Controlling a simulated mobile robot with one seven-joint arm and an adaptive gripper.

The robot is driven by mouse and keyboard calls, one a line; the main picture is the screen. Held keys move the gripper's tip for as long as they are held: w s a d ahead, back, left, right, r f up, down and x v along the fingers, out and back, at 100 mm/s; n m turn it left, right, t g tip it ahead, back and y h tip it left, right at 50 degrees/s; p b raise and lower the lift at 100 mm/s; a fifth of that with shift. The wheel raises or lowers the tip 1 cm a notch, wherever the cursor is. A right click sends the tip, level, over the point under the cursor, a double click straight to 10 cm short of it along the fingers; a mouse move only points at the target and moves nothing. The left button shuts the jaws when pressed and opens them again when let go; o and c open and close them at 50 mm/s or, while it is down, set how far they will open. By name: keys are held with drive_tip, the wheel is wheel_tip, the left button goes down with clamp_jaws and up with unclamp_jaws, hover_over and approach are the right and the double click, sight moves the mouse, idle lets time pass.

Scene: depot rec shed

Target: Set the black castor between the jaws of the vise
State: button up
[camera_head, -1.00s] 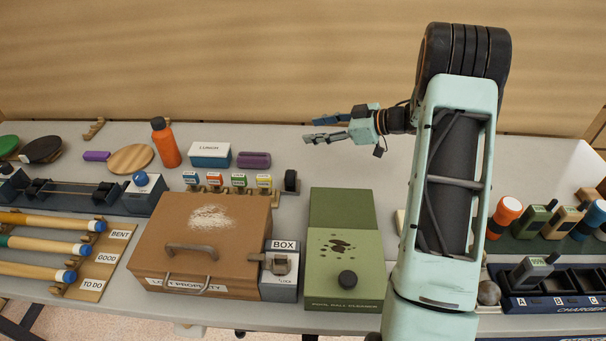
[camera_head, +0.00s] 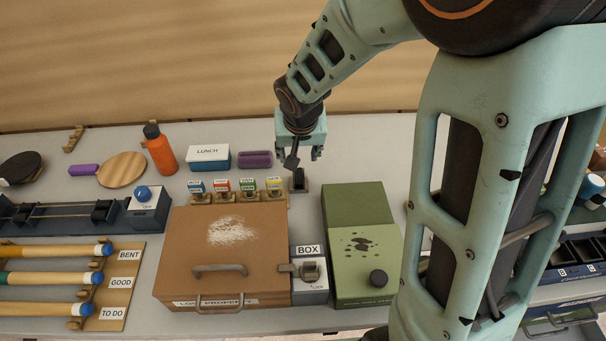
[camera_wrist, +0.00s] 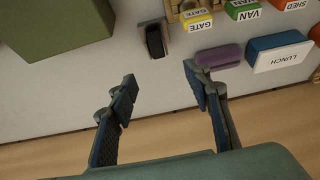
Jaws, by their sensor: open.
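The black castor (camera_head: 299,181) looks like a small dark wheel in a grey bracket. It stands on the grey table right of the coloured tags; it also shows at the top of the wrist view (camera_wrist: 154,41). My gripper (camera_head: 298,152) is above and just behind it, pointing down. In the wrist view its two fingers (camera_wrist: 160,82) are spread with nothing between them, and the castor lies beyond the tips. A dark blue device (camera_head: 62,224) with rails and black blocks at the left may be the vise; I cannot tell for sure.
A green box (camera_head: 352,206) and a brown case (camera_head: 190,245) stand in front of the castor. Tags (camera_head: 248,185), a purple object (camera_head: 254,159), a lunch box (camera_head: 209,158) and an orange bottle (camera_head: 160,150) are to its left. My arm covers the right side. Bare table lies behind the castor.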

sight(299, 171)
drive_tip(key=shift+s+f+x, duration=0.1)
drive_tip(key=shift+s+x, duration=0.1)
drive_tip(key=shift+x, duration=1.55)
drive_tip(key=shift+s+f+x, duration=0.1)
drive_tip(key=shift+s+x, duration=0.1)
drive_tip(key=shift+x, duration=1.55)
drive_tip(key=shift+s+f+x, duration=0.1)
drive_tip(key=shift+s+x, duration=0.1)
drive_tip(key=shift+x, duration=1.55)
drive_tip(key=shift+r, duration=0.1)
clamp_jaws()
